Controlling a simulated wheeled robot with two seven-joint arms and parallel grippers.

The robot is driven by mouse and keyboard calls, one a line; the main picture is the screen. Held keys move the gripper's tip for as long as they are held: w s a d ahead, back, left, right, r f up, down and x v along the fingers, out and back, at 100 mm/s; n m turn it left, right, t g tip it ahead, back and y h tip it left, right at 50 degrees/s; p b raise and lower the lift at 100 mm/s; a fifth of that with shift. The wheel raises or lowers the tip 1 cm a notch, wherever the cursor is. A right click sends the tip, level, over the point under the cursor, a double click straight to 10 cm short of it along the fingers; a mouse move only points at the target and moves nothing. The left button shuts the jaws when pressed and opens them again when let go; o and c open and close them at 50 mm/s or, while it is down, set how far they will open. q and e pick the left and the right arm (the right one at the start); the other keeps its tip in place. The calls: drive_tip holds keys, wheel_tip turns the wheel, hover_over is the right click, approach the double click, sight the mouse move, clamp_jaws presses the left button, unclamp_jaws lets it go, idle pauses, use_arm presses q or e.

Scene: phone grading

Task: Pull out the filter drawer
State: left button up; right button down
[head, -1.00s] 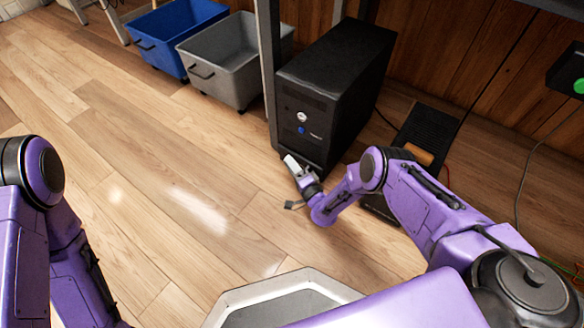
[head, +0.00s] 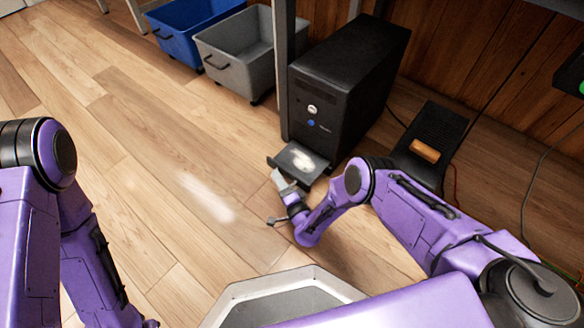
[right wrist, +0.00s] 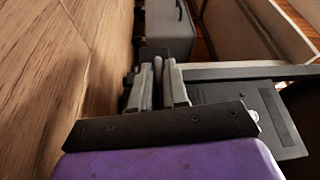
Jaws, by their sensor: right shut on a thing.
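The filter drawer (head: 299,161) sticks out from the bottom front of the black tower unit (head: 345,85). It is a dark shallow tray with a pale patch on its top. My right gripper (head: 279,178) is at the drawer's front edge, low over the floor. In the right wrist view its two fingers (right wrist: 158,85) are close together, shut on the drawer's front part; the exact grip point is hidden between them.
A grey bin (head: 235,55) and a blue bin (head: 190,28) stand on the floor left of the tower. A table leg (head: 284,70) stands close beside the tower. A black pedal-like unit (head: 432,135) with an orange part lies to the right. The wooden floor in front is clear.

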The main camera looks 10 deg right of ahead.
drive_tip(key=s+a, duration=0.1)
drive_tip(key=a, duration=0.1)
drive_tip(key=s+a, duration=0.2)
drive_tip(key=shift+s, duration=0.1)
use_arm(q)
drive_tip(key=shift+s+d+r+g, duration=0.3)
drive_tip(key=shift+s+d+r, duration=0.05)
drive_tip(key=shift+s+r, duration=0.15)
use_arm(e)
drive_tip(key=c, duration=1.2)
unclamp_jaws()
drive_tip(key=shift+s, duration=0.1)
